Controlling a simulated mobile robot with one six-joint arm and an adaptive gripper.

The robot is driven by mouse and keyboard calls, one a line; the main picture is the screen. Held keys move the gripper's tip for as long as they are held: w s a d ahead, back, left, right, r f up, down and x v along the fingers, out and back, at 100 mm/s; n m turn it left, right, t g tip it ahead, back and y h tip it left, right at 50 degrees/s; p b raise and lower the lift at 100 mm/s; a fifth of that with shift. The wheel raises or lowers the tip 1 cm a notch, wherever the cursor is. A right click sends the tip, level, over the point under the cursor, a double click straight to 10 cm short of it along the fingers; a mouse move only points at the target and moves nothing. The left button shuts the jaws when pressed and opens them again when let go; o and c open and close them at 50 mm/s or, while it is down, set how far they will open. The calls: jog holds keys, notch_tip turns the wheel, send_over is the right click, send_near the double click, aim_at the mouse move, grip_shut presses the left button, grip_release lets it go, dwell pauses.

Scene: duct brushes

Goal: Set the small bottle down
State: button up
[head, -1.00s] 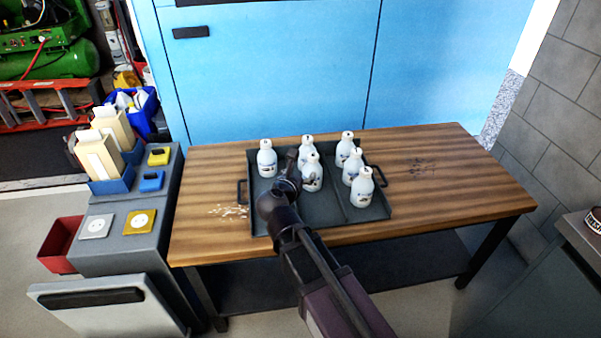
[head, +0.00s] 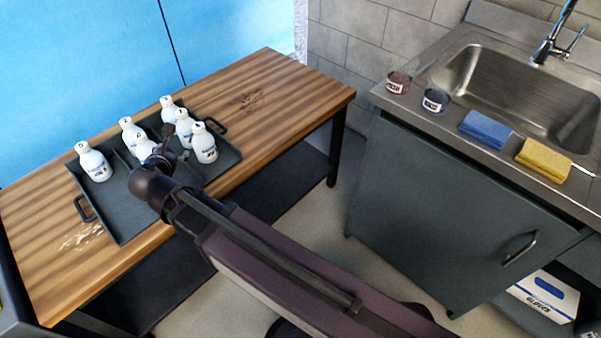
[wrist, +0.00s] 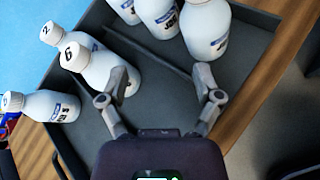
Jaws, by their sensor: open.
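Several white bottles with white numbered caps and printed labels stand upright in a dark grey tray (head: 122,220) on the wooden table. One bottle (head: 93,162) stands apart at the tray's left; it also shows at the left of the wrist view (wrist: 48,106). The bottle with cap 6 (wrist: 98,66) is close to my left finger, with cap 2 (wrist: 58,35) beyond it. Another bottle (wrist: 205,28) stands across the tray's low divider. My gripper (wrist: 160,90) is open over the tray, with bare tray floor between its fingers. I cannot tell which bottle is the small one.
The wooden table (head: 290,85) is clear to the right of the tray, apart from dark marks. White specks (head: 80,238) lie at its front left.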

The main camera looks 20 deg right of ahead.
jog(key=d+f+m+g, duration=0.1)
jog(key=d+m, duration=0.1)
jog(key=d, duration=0.2)
jog(key=d+f+m+g+h, duration=0.1)
jog(key=d+m, duration=0.2)
jog(key=d, duration=0.1)
jog(key=w+d+f+m+g, duration=0.1)
jog(key=d+f+m, duration=0.1)
jog(key=d+m, duration=0.1)
jog(key=shift+d+h, duration=0.4)
jog(key=shift+d, duration=0.05)
jog(key=s+d+f+m+g+y, duration=0.2)
jog(key=s+d+f+m+g, duration=0.1)
jog(key=d+m, duration=0.8)
jog(key=s+d+f+m+g+y, duration=0.1)
jog(key=s+d+f+m+g, duration=0.2)
jog(key=s+d+m+g, duration=0.3)
jog(key=d+m, duration=0.5)
jog(key=shift+s+f+y, duration=0.15)
jog(key=shift+s+y, duration=0.1)
jog(key=shift+y, duration=0.15)
